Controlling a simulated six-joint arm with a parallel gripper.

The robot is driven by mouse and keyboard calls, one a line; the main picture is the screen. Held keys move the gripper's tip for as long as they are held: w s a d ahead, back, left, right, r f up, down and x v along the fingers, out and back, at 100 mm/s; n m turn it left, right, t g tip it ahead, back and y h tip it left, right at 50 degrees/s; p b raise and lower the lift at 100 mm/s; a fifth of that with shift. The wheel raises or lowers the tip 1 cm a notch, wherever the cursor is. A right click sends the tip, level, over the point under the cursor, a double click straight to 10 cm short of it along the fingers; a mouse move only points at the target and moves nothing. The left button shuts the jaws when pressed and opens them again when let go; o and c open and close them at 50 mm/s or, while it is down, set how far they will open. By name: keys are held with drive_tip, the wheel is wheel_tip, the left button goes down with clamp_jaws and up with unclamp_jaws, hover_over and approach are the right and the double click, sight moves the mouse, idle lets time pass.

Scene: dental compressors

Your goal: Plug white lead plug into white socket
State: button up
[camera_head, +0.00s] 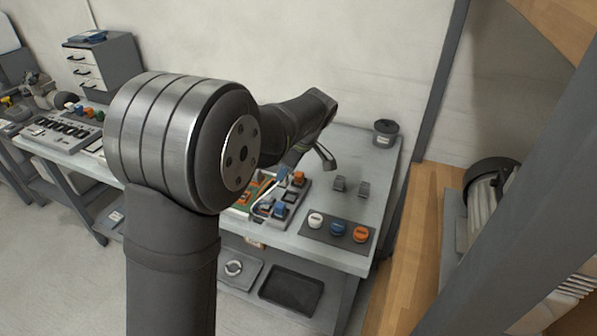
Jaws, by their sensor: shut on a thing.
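My gripper (305,160) is over the back part of the grey bench, mostly hidden by my own arm; one curved finger shows at its right side. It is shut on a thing. A small white piece, seemingly the white lead plug (283,173), shows beside the left finger, above the circuit board; its exact hold cannot be made out. A round white socket (316,220) sits at the left end of a dark plate (325,236) near the bench's front edge, in front of and below the gripper. Blue (338,229) and orange (361,234) round ones sit right of it.
An orange block (300,178) and a blue block (280,209) stand by the board with loose leads. A dark post rises at the right.

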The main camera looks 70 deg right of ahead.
drive_tip(key=w+f, duration=0.3)
drive_tip(key=w, duration=2.6)
drive_tip(key=shift+w+a+f, duration=0.2)
drive_tip(key=shift+a, duration=0.15)
drive_tip(key=shift+f, duration=0.1)
drive_tip(key=shift+f, duration=1.8)
drive_tip(key=shift+f, duration=1.05)
drive_tip(key=o, duration=1.4)
drive_tip(key=shift+c, duration=0.2)
drive_tip(key=shift+r, duration=0.15)
wheel_tip(320, 180, up, 7)
